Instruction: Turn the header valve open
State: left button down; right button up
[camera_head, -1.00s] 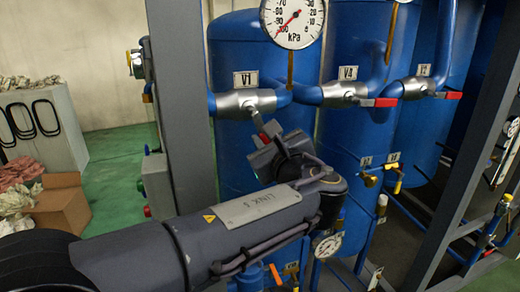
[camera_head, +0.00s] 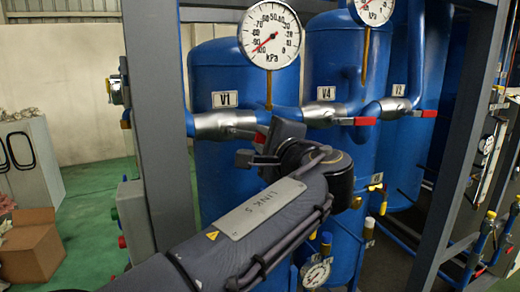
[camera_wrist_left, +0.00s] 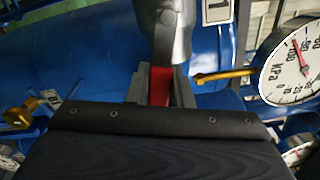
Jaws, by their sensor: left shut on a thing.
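The V1 valve (camera_head: 222,126) is a silver ball valve on the blue header pipe, below the V1 label (camera_head: 224,99). Its lever runs right and slightly down from the valve body, close to the line of the pipe. My left gripper (camera_head: 262,142) is shut on its red handle (camera_head: 260,137). The left wrist view shows the red handle (camera_wrist_left: 160,86) between the two fingers, with the silver valve body (camera_wrist_left: 170,25) beyond. The fingers hide part of the handle in the head view. My right gripper is not in view.
Valves V4 (camera_head: 322,115) and V2 (camera_head: 392,108) have red levers lying along the pipe. A kPa gauge (camera_head: 269,35) stands above the header. Grey frame posts (camera_head: 152,110) flank the blue tanks. A cardboard box (camera_head: 32,252) is at lower left.

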pick_arm(q)
jog(key=shift+d+r+n, duration=0.1)
jog(key=shift+r+n, duration=0.4)
jog(key=shift+n, duration=0.6)
jog(key=c, duration=1.3)
grip_release()
jog(key=b+v, duration=0.2)
jog(key=v, duration=0.5)
jog(key=shift+s+d+r, duration=0.1)
jog(key=shift+s, duration=0.25)
